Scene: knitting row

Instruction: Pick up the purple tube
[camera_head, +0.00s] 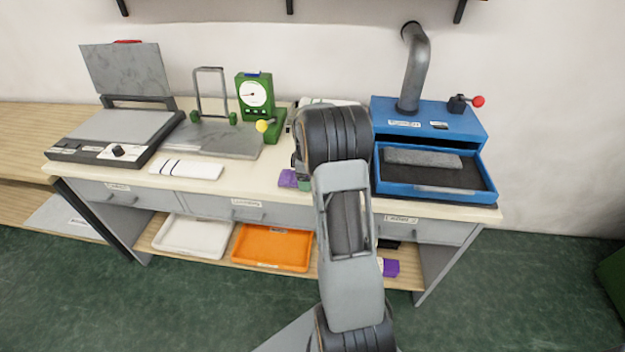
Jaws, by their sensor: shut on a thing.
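A small purple item (289,179) shows at the table's front edge, just left of my arm. Its right side is cut off by the arm, and I cannot tell whether it is the tube. Another purple item (390,267) shows on the lower shelf, partly behind my arm. My gripper is hidden behind my own raised arm, so its fingers and anything between them do not show.
On the worktable (130,178) stand an open press (110,125), a grey plate stand (210,138), a green dial gauge (254,95) and a blue machine (430,120) with an open tray (435,190). White (192,236) and orange trays (272,247) sit below.

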